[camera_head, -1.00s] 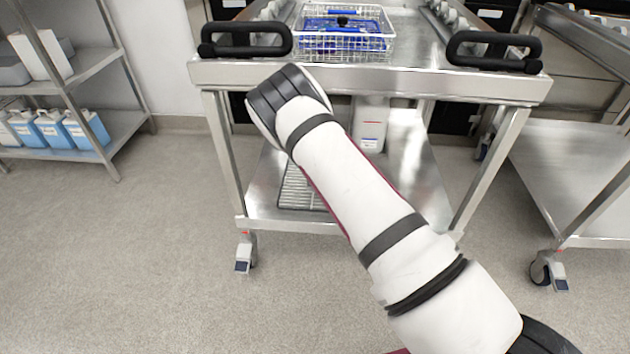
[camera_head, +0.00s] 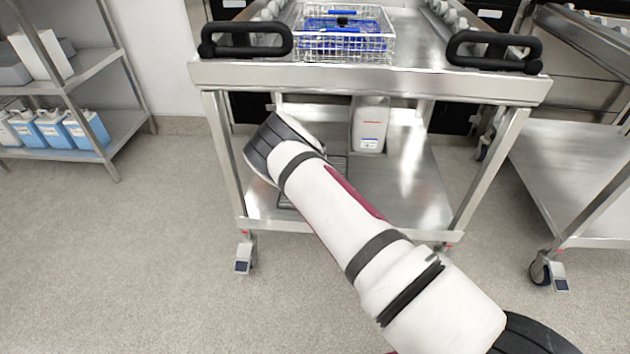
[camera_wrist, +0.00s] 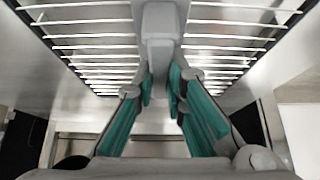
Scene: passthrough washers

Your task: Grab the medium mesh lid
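A flat wire grid, which looks like the mesh lid (camera_head: 340,168), lies on the cart's lower shelf, mostly hidden behind my arm in the head view. Its parallel bars (camera_wrist: 95,48) span the upper part of the wrist view. My gripper is hidden behind my arm in the head view.
The steel cart (camera_head: 380,78) has its top above my arm, with a wire basket (camera_head: 345,45) on it holding blue things. A white canister (camera_head: 369,125) stands on the lower shelf. A shelf with blue-filled jugs (camera_head: 85,130) is at left; another cart (camera_head: 575,165) is at right.

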